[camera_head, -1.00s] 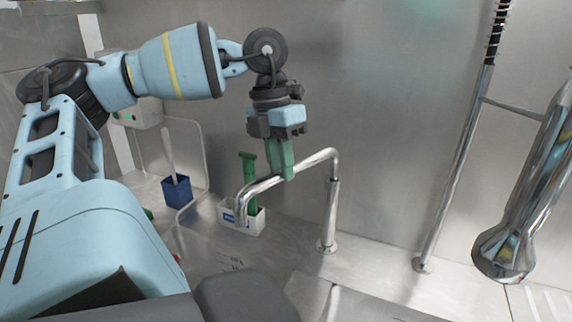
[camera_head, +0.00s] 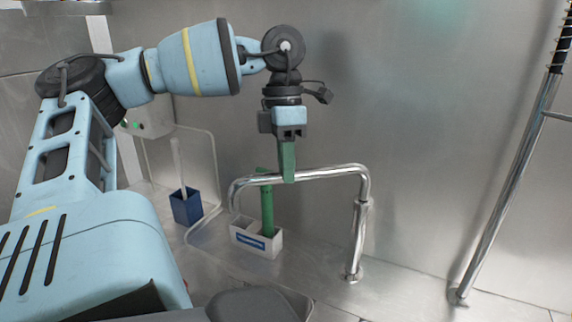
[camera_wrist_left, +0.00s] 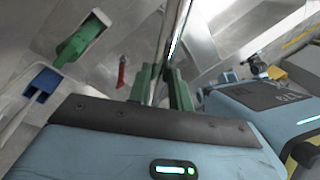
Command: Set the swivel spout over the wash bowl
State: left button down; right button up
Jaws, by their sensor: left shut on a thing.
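The swivel spout (camera_head: 330,172) is a chrome tube on an upright post (camera_head: 357,240); it runs left from the post and bends down at its free end. My left gripper (camera_head: 287,177) points down with its green fingers shut on the spout's horizontal tube, left of the middle. In the left wrist view the shiny spout (camera_wrist_left: 172,40) runs between the green fingers (camera_wrist_left: 160,85). The wash bowl cannot be clearly made out in either view. My right gripper does not show.
Behind the spout's free end stands a white caddy (camera_head: 257,240) with a green-handled tool (camera_head: 267,205). A blue holder (camera_head: 186,207) with a white handle is further left. A chrome sprayer riser (camera_head: 505,180) stands at the right. The steel wall is close behind.

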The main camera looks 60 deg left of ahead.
pick_arm(q)
jog(key=shift+r, duration=0.1)
jog(key=c, duration=1.3)
grip_release()
jog(key=shift+w+a+r, duration=0.1)
jog(key=shift+a+r, duration=0.15)
jog(key=shift+r, duration=1)
jog(key=shift+w+a+r, duration=0.1)
jog(key=shift+a+r, duration=0.1)
jog(key=shift+r, duration=1.1)
jog(key=shift+w+a+r, duration=0.1)
jog(key=shift+a+r, duration=0.15)
jog(key=shift+r, duration=1)
jog(key=shift+s, duration=0.1)
